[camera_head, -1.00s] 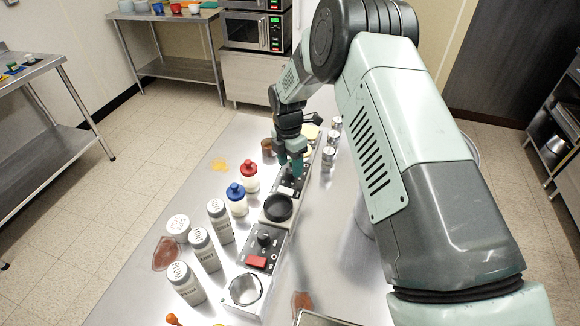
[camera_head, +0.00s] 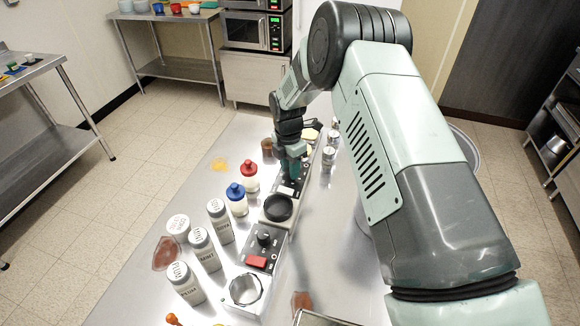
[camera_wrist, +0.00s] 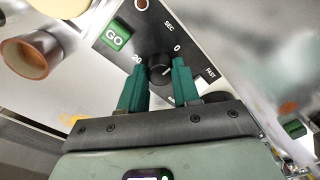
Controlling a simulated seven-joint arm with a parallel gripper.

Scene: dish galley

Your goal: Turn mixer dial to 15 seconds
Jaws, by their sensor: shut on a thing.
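The mixer's dark control panel (camera_wrist: 122,42) fills the upper middle of the wrist view, with a green GO button (camera_wrist: 115,37) and the markings SEC, 0, 20 and FAST. The round black dial (camera_wrist: 160,67) sits on this panel between 20 and 0. My gripper (camera_wrist: 161,77) is shut on the dial, one green finger on each side. Its exact setting is hard to read because the fingers cover part of the scale. In the head view my gripper (camera_head: 292,176) reaches down onto the far panel (camera_head: 287,190) and hides the dial.
A nearer unit with a black knob (camera_head: 264,239) and red button (camera_head: 256,261) stands in front. Red-capped and blue-capped bottles (camera_head: 236,200) and labelled shakers (camera_head: 204,250) line its left. Metal canisters (camera_head: 329,155) stand right of my gripper. The counter's right side is mostly clear.

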